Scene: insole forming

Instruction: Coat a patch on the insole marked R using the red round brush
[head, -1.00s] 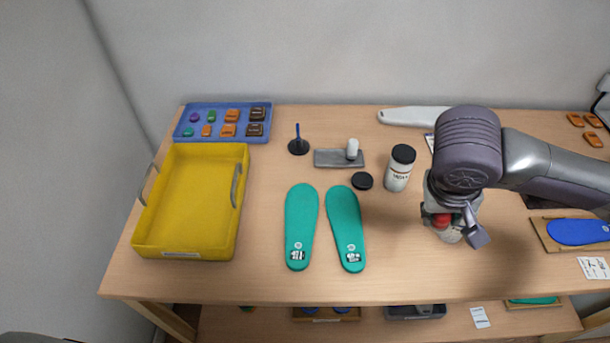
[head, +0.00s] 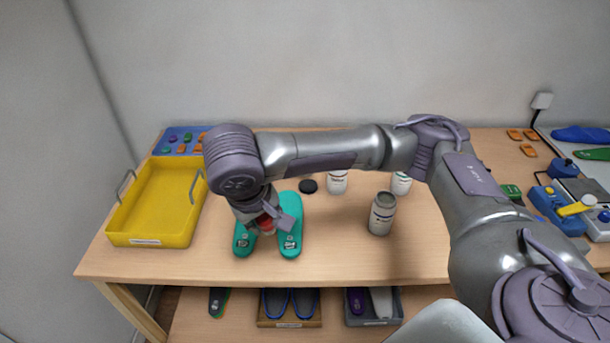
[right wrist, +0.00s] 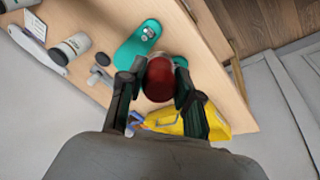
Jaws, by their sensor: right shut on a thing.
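Two teal insoles lie side by side on the table, a left one (head: 241,245) and a right one (head: 291,230). Each has small marks at its near end, too small to read, so I cannot tell which is R. My right gripper (head: 265,224) is shut on the red round brush (head: 266,226), above the insoles near their near ends. In the right wrist view the red brush (right wrist: 158,80) sits between the fingers, with one insole (right wrist: 134,47) beyond it. Whether the brush touches an insole is hidden. My left gripper is not in view.
An open jar (head: 381,215) stands right of the insoles. Other jars (head: 337,182) and a black lid (head: 308,186) are behind. A yellow tray (head: 125,229) is at left. My right arm spans the table. The front middle is clear.

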